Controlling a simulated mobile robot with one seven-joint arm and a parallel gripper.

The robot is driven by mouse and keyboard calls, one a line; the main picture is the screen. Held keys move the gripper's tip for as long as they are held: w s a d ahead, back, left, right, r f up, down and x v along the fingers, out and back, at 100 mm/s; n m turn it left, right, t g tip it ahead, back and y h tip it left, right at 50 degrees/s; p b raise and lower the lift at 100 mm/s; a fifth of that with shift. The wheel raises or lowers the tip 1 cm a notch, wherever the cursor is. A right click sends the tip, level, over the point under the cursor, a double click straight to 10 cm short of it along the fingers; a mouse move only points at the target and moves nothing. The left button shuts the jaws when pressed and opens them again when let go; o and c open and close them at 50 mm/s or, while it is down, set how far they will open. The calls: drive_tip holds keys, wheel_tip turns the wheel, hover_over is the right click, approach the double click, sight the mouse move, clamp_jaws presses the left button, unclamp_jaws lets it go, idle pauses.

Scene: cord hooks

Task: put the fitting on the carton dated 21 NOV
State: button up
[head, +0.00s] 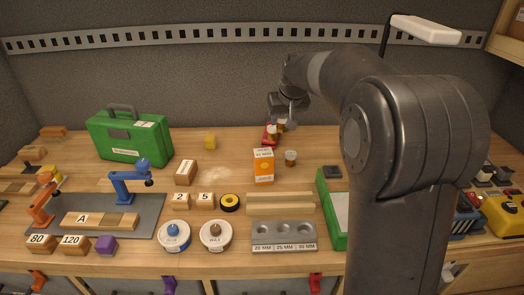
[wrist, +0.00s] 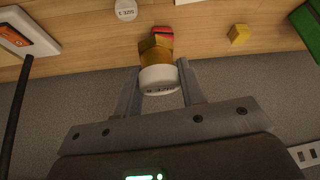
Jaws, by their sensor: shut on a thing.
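My gripper (wrist: 158,88) is shut on an amber fitting with a white, lettered cap (wrist: 159,80). Red also shows just beyond the fitting in the wrist view (wrist: 162,30).
A yellow cube (head: 210,141) and a green case (head: 130,137) stand to the left. A wooden block (head: 280,203) and a grey holed plate (head: 283,235) lie in front of the orange carton. A white lamp (head: 425,29) hangs at the upper right. The back wall is close behind my gripper.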

drive_tip(key=s+d+r, duration=0.5)
drive_tip(key=s, duration=0.2)
hover_over(263, 152)
drive_tip(key=shift+n, duration=0.3)
wheel_tip(263, 152, down, 7)
drive_tip(key=shift+s+r, duration=0.1)
drive_tip(key=shift+r, duration=0.05)
drive_tip(key=shift+f, duration=2)
drive_tip(key=shift+f, duration=0.1)
drive_tip(key=o, duration=1)
drive_tip(key=shift+f, duration=0.1)
